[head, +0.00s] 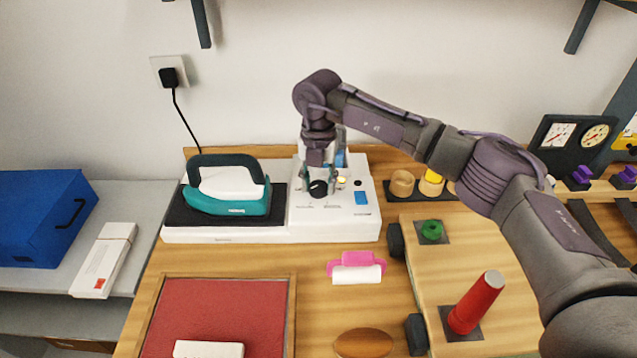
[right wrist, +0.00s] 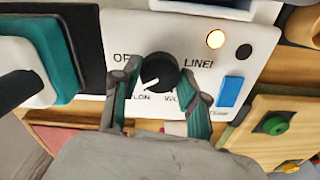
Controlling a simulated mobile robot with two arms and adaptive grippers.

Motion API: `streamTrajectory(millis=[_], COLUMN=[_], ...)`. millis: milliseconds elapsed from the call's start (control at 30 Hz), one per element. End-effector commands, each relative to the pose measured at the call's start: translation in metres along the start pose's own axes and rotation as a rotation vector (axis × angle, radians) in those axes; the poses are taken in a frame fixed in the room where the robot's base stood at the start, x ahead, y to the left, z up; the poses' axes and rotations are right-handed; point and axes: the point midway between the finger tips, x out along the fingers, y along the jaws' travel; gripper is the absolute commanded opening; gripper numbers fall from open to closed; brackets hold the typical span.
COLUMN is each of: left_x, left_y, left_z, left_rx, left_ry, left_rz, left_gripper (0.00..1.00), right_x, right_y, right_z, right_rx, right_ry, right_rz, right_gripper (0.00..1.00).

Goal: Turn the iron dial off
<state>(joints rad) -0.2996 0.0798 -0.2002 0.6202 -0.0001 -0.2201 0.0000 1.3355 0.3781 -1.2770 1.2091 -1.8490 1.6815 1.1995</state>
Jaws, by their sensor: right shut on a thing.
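The iron dial (head: 318,189) is a round black knob with a white pointer line, on the white panel of the iron station (head: 270,234). In the right wrist view the dial (right wrist: 159,71) has its pointer towards the lower left, near the label that reads partly as NYLON. OFF is at the upper left, partly hidden by a finger, and LINEN at the right. My right gripper (head: 319,181) reaches down over the panel, its fingers shut on the dial from both sides. A lamp (right wrist: 216,39) on the panel glows yellow. My left gripper is not in view.
A teal iron (head: 228,206) rests on the dark pad left of the dial. A blue switch (head: 362,198) and a dark round spot sit right of it. A pink-handled roller (head: 356,268) lies in front.

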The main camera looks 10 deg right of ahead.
Motion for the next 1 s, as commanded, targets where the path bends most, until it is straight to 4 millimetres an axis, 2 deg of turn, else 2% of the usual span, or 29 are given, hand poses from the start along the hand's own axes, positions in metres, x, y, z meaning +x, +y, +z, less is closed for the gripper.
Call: streamTrajectory(millis=[500,1000], left_x=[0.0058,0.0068], left_y=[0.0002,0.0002], left_z=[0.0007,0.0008], left_rx=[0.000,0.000], left_ry=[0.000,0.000], left_rz=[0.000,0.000], left_gripper=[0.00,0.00], right_x=[-0.0005,-0.0011], right_y=[0.0002,0.0003], right_z=[0.0007,0.0007], right_rx=[0.428,0.582], right_ry=[-0.002,-0.002], right_rz=[0.002,0.003], right_gripper=[0.09,0.09])
